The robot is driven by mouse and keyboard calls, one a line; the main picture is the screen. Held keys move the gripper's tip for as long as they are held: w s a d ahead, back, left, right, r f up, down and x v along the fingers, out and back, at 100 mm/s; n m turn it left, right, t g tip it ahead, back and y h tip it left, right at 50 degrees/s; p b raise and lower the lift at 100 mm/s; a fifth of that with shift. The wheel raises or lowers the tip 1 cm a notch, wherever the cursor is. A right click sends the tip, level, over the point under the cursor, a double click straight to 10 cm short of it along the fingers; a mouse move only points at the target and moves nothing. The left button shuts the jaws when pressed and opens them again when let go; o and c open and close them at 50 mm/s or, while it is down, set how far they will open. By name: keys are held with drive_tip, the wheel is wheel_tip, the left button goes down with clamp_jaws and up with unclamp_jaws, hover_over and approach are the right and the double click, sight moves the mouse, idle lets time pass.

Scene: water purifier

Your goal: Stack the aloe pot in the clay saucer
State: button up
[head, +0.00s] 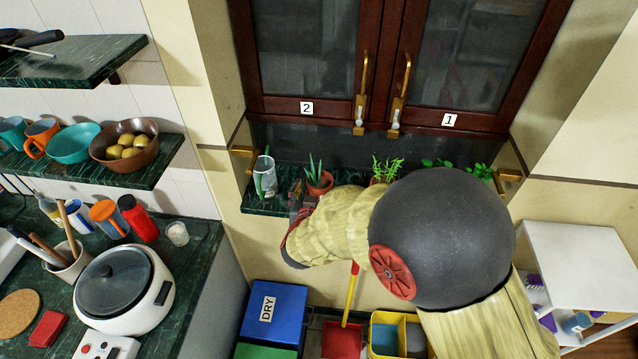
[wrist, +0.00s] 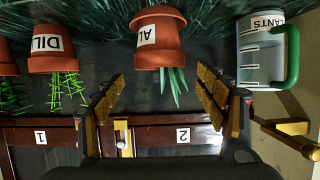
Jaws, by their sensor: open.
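The aloe pot (wrist: 160,55) is a terracotta pot with a white label reading "AL" and green spiky leaves. It appears inverted in the wrist view and stands on the dark green shelf in the head view (head: 319,184). My gripper (wrist: 160,80) is open, with its yellow-padded fingers on either side of the aloe leaves in the picture; nothing is held. In the head view my gripper (head: 299,212) is just in front of the pot, partly hidden by my arm. I cannot make out the clay saucer in either view.
A clear watering jug (wrist: 262,55) with a green handle stands beside the aloe. A pot labelled "DIL" (wrist: 50,62) is on its other side. Cabinet doors (head: 305,45) rise behind the shelf (head: 262,207). A blue bin (head: 285,310) is below.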

drive_tip(key=shift+s+r, duration=0.1)
drive_tip(key=shift+s, duration=0.15)
drive_tip(key=s+d+r+n+g+y, duration=0.1)
drive_tip(key=s+r+y, duration=0.25)
drive_tip(key=r, duration=0.35)
drive_tip(key=s+d+r+n+g+y, duration=0.15)
drive_tip(key=s+r, duration=0.25)
drive_tip(key=r, duration=0.4)
drive_tip(key=s+d+g, duration=0.1)
drive_tip(key=s+d, duration=0.3)
drive_tip(key=s, duration=0.3)
drive_tip(key=s+d+r+g+h, duration=0.1)
drive_tip(key=s+d, duration=0.3)
drive_tip(key=s, duration=0.4)
drive_tip(key=s+d+r+g+h, duration=0.1)
drive_tip(key=s+d+g, duration=0.2)
drive_tip(key=s+d, duration=0.2)
drive_tip(key=s, duration=0.3)
drive_tip(key=shift+s+r, duration=0.2)
drive_tip(key=shift+s, duration=0.05)
wheel_tip(320, 180, down, 2)
drive_tip(key=shift+b, duration=1)
